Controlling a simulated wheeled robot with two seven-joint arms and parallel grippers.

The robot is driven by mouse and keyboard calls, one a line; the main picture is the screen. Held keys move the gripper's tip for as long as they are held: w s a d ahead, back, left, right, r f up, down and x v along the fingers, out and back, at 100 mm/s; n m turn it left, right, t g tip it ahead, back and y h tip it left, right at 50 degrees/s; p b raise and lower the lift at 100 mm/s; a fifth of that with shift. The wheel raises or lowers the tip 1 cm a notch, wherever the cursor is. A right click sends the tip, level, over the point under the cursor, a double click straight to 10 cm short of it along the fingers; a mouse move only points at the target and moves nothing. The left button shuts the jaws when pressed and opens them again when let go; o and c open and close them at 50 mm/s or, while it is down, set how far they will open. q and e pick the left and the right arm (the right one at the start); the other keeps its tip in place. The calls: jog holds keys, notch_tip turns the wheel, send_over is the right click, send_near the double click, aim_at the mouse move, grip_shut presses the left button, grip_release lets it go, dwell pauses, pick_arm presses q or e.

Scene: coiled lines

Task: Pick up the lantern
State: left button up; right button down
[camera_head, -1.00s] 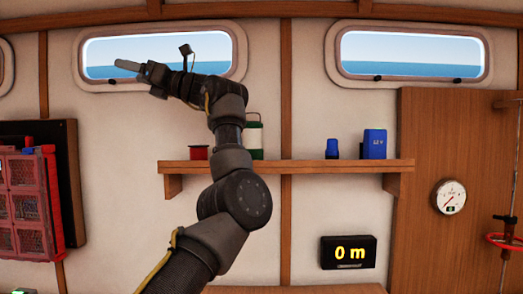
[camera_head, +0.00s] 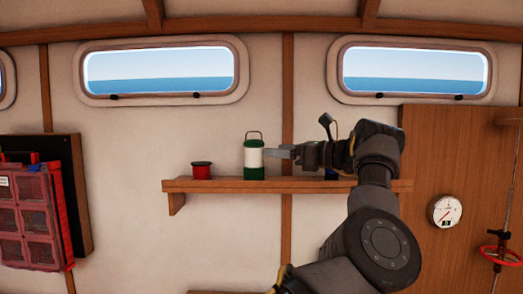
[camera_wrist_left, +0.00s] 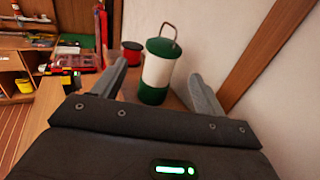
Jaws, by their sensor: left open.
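The lantern (camera_head: 253,158) stands upright on the wooden wall shelf, with a white body, green cap and base and a wire handle on top. My left gripper (camera_head: 270,151) is just right of it, pointing left at its body. In the left wrist view the lantern (camera_wrist_left: 158,68) shows between the two spread fingers of the open gripper (camera_wrist_left: 158,70), which holds nothing. I cannot tell how far the fingertips reach around it. My right gripper is not in view.
A red spool (camera_head: 202,170) stands left of the lantern on the shelf (camera_head: 225,186). A blue item (camera_head: 331,174) on the shelf is mostly hidden by my arm. The wall is close behind the lantern. Red crates (camera_head: 32,220) hang at the left.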

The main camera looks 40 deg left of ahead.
aim_at(247, 152)
pick_arm(q)
jog(key=shift+w+d+f, duration=0.15)
jog(key=shift+d+f, duration=0.2)
jog(key=shift+a+f, duration=0.1)
jog(key=shift+a, duration=0.05)
jog(key=p+x, duration=0.2)
jog(key=x, duration=0.3)
jog(key=shift+a, duration=0.55)
jog(key=shift+a+p, duration=0.15)
jog(key=shift+p, duration=0.4)
jog(key=p+x, duration=0.4)
jog(key=shift+a+f, duration=0.25)
jog(key=shift+a, duration=0.2)
jog(key=shift+d, duration=0.15)
jog(key=c, duration=1.1)
jog(key=shift+c, duration=0.5)
jog(key=shift+r, duration=0.15)
